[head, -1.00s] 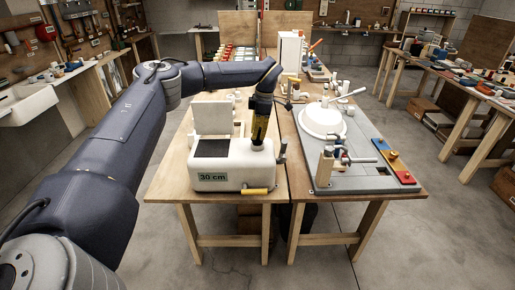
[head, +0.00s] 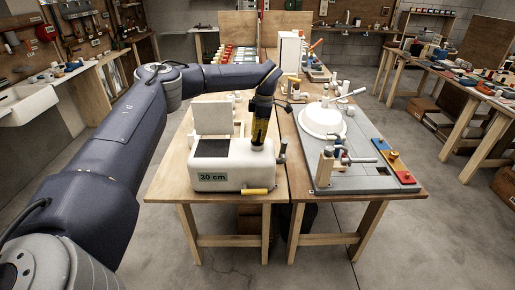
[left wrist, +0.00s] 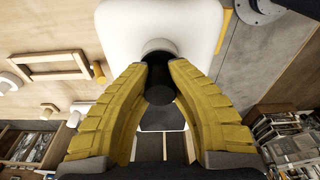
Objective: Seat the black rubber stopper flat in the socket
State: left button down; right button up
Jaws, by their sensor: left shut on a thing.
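My left gripper (head: 258,132) points down at the top of the white tank (head: 225,168), which carries a "30 cm" label, near its right end. In the left wrist view the yellow fingers (left wrist: 160,82) are shut on the black rubber stopper (left wrist: 159,88). The stopper is a dark cylinder, with the white tank (left wrist: 118,30) behind it. My right gripper is not in view.
A white upright panel (head: 212,117) stands behind. A yellow-handled part (head: 256,191) is at the tank's front. The grey board (head: 350,172) with fittings lies on the right.

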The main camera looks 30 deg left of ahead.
pick_arm(q)
jog(key=shift+f, duration=0.35)
dwell(0.5)
jog(key=c, duration=1.3)
grip_release()
jog(key=shift+r, duration=0.15)
jog(key=r, duration=0.4)
jog(key=d+r, duration=0.1)
jog(key=r, duration=0.2)
jog(key=w+r, duration=0.1)
jog(key=r, duration=0.3)
jog(key=shift+d+r, duration=0.2)
jog(key=shift+r, duration=0.1)
